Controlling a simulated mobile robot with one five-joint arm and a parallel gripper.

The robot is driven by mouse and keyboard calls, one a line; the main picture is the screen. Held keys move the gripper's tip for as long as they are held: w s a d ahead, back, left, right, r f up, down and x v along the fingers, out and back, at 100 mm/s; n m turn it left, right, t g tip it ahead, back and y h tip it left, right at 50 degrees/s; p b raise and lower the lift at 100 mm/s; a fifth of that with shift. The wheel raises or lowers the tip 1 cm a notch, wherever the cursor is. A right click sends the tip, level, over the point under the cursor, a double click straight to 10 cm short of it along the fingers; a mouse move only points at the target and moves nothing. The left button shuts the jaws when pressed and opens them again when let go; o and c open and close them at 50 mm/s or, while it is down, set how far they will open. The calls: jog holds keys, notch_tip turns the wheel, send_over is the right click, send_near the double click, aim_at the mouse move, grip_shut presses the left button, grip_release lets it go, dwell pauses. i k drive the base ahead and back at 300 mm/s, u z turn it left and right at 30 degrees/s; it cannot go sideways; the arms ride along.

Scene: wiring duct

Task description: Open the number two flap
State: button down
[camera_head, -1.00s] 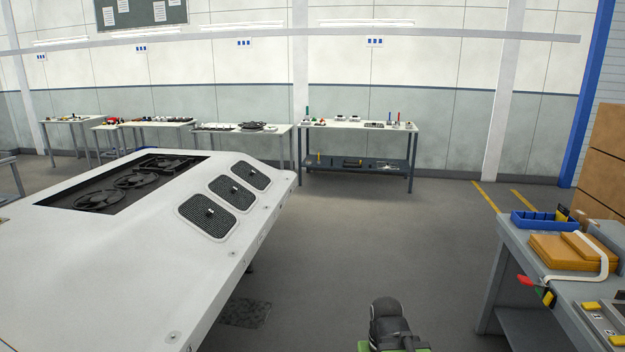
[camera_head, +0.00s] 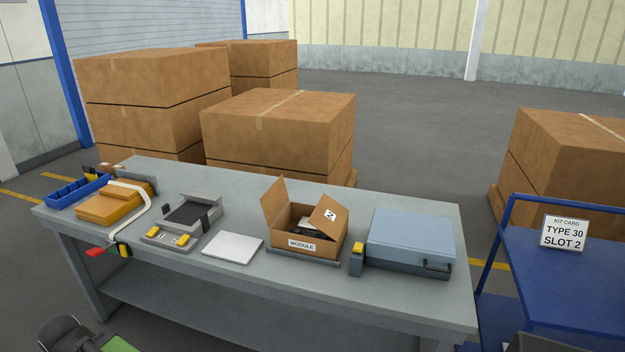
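An open cardboard box labelled MODULE (camera_head: 318,257) sits on the grey workbench, right of its middle. The flap marked 2 (camera_head: 325,220) is on the box's right side and leans inward over part of the opening. The opposite flap (camera_head: 277,199) stands up on the left side. Dark and pale contents (camera_head: 310,227) show between the flaps and are partly hidden by flap 2. A rounded dark part of my arm shows at the bottom left. My gripper's fingertips are not in view.
The workbench (camera_head: 407,302) also holds a blue-grey case (camera_head: 411,238) close right of the box, a white pad (camera_head: 232,247), a dark device (camera_head: 187,216), an orange case (camera_head: 108,208) and a blue bin (camera_head: 77,190). A blue cart (camera_head: 560,284) stands at the right.

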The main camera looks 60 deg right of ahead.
aim_at(329, 216)
jog(key=z, duration=1.75)
jog(key=k, duration=0.85)
jog(key=u, duration=0.05)
jog(key=i, duration=0.8)
jog(key=z, duration=0.05)
